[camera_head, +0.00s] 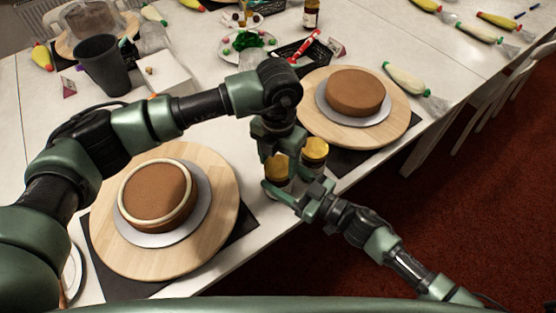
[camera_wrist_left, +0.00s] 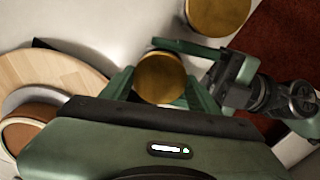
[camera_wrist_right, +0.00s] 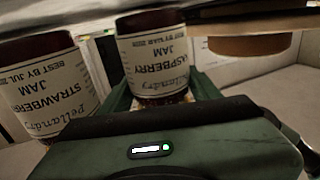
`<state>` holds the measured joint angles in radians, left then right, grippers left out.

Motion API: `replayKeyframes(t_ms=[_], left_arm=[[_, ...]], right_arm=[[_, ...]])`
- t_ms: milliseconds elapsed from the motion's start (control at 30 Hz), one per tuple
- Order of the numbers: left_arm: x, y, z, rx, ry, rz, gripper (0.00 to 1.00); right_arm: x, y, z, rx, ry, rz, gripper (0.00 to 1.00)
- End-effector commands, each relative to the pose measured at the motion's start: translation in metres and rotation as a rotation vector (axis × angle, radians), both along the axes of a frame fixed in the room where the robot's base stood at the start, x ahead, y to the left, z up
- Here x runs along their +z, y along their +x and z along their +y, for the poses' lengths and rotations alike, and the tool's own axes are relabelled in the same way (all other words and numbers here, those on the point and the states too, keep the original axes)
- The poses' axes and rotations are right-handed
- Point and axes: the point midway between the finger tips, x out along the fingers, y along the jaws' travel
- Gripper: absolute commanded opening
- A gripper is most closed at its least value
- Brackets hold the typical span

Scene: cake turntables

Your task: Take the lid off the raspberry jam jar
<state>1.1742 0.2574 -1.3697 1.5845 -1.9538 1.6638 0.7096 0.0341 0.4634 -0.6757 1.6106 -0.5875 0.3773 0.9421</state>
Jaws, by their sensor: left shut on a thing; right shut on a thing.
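The raspberry jam jar (camera_wrist_right: 150,60) shows upside down in the right wrist view, its label readable, between the fingers of my right gripper (camera_wrist_right: 155,97). Its gold lid (camera_wrist_left: 160,78) shows in the left wrist view between the fingers of my left gripper (camera_wrist_left: 160,92), which is shut on it from above. In the head view the lid (camera_head: 277,168) is partly covered by the left gripper (camera_head: 274,154), and my right gripper (camera_head: 284,192) closes on the jar from the near side. The lid appears to sit on the jar; the seam is hidden.
A strawberry jam jar (camera_wrist_right: 50,90), gold lid (camera_head: 314,149), stands close beside it. Wooden turntables with cakes stand left (camera_head: 225,235) and behind right (camera_head: 398,128). The table edge is close on the near right. Piping bags (camera_head: 408,80) and a plate (camera_head: 232,57) lie farther back.

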Motion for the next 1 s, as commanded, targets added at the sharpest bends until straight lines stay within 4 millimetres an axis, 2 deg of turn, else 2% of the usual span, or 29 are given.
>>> replayKeyframes(t_ms=[100, 267, 1000], left_arm=[[0.0007, 0.0000, -0.0005, 0.257, -0.001, 0.000, 0.12], [0.0007, 0.0003, -0.0003, 0.473, 0.000, -0.001, 0.12], [0.0028, 0.0005, -0.0003, 0.479, -0.001, -0.002, 0.12]], right_arm=[[0.0001, 0.0002, -0.0001, 0.000, 0.000, 0.000, 0.00], [0.0001, 0.0001, -0.0001, 0.000, 0.000, 0.000, 0.00], [0.0000, 0.0000, 0.0000, 0.000, 0.000, 0.000, 0.00]])
